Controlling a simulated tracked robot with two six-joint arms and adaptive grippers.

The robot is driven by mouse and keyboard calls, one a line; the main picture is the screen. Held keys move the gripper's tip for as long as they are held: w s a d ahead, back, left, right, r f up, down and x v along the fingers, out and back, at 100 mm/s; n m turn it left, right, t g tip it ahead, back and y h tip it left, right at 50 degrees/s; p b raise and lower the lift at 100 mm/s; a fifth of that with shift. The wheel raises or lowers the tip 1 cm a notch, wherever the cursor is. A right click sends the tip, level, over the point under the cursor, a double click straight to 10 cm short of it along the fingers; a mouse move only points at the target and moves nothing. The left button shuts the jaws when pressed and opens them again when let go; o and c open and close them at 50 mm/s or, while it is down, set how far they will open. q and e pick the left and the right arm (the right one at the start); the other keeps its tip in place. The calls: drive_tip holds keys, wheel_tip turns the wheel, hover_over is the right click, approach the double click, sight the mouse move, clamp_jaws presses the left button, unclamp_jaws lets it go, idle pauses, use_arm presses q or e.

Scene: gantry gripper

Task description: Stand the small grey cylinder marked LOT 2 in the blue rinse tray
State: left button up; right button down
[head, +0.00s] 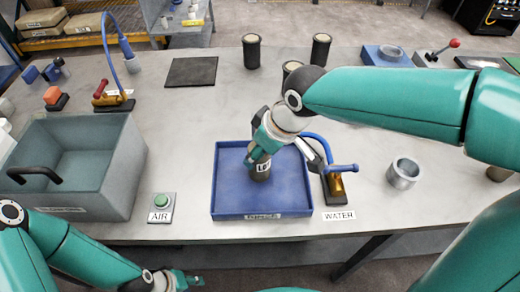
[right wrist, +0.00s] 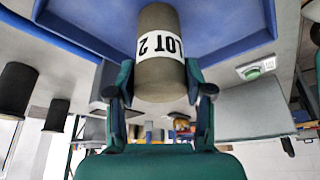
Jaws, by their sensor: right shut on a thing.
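The small grey cylinder marked LOT 2 (head: 261,174) is in my right gripper (head: 262,158), over the floor of the blue rinse tray (head: 228,195) in the head view. In the right wrist view the cylinder (right wrist: 158,75) sits between the two fingers of the gripper (right wrist: 160,92), its LOT 2 label facing the camera. It looks about upright. I cannot tell whether its base touches the tray floor. The tray looks otherwise empty. My left gripper (head: 186,281) is low at the bottom edge of the head view, away from the tray; its finger opening is unclear.
A grey bin (head: 120,165) and the AIR button (head: 161,204) stand left of the tray. A metal ring (head: 403,174) is farther right. Dark cylinders (head: 251,52) stand behind.

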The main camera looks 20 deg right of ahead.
drive_tip(key=shift+c, duration=2.3)
unclamp_jaws()
drive_tip(key=v, duration=1.2)
drive_tip(key=shift+s, duration=0.1)
